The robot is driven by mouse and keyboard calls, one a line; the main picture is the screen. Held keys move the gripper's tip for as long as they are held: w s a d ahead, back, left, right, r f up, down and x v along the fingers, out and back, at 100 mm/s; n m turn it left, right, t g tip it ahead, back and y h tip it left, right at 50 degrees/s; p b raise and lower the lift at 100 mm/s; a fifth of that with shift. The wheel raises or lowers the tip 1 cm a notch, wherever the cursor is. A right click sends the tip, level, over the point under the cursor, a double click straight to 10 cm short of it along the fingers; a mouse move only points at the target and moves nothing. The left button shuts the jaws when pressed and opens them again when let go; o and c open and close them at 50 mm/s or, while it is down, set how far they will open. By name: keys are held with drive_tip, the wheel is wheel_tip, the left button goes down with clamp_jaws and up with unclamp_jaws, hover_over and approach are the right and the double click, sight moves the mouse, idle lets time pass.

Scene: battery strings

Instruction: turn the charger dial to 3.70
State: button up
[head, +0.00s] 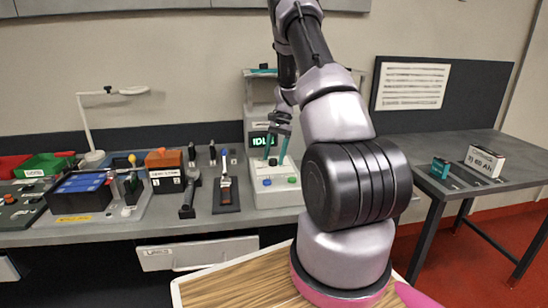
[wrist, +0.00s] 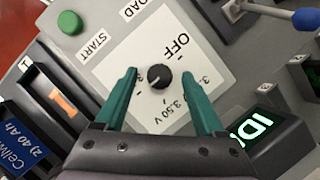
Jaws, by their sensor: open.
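The charger (head: 272,196) is a pale grey unit on the bench, with a green lit display (head: 264,141) reading "IDL…", partly hidden by my arm. In the wrist view, its black round dial (wrist: 159,76) sits on a white plate marked OFF, 3.50 V and other values cut off by my fingers. A small pale mark shows on the dial; which label it points at is unclear. My gripper (wrist: 157,73) is open, with one teal finger on each side of the dial. I cannot tell whether they touch it. In the head view, my gripper (head: 275,159) is over the charger's front panel.
A green START button (wrist: 70,22) is beside the dial plate. A side table (head: 470,150) at right holds a white box (head: 485,161).

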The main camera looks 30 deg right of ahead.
drive_tip(key=v, duration=1)
drive_tip(key=shift+r, duration=0.25)
drive_tip(key=s+a+r+n+t, duration=0.1)
drive_tip(key=s+a+r, duration=0.25)
drive_tip(key=r, duration=0.25)
drive_tip(key=s+a+r+n+t+h, duration=0.1)
drive_tip(key=s+a+r+n+t, duration=0.2)
drive_tip(key=r, duration=0.4)
drive_tip(key=s+a+r, duration=0.4)
drive_tip(key=a+r, duration=0.1)
drive_tip(key=r, duration=0.1)
drive_tip(key=s+a+r+n+t, duration=0.2)
drive_tip(key=s+a, duration=0.2)
drive_tip(key=s, duration=0.5)
drive_tip(key=s+a+r+n+t+h, duration=0.1)
drive_tip(key=s+a+r+n+t, duration=0.1)
drive_tip(key=s, duration=0.8)
drive_tip(key=shift+a+r+t, duration=0.55)
drive_tip(key=shift+a+t, duration=0.15)
drive_tip(key=shift+a, duration=0.45)
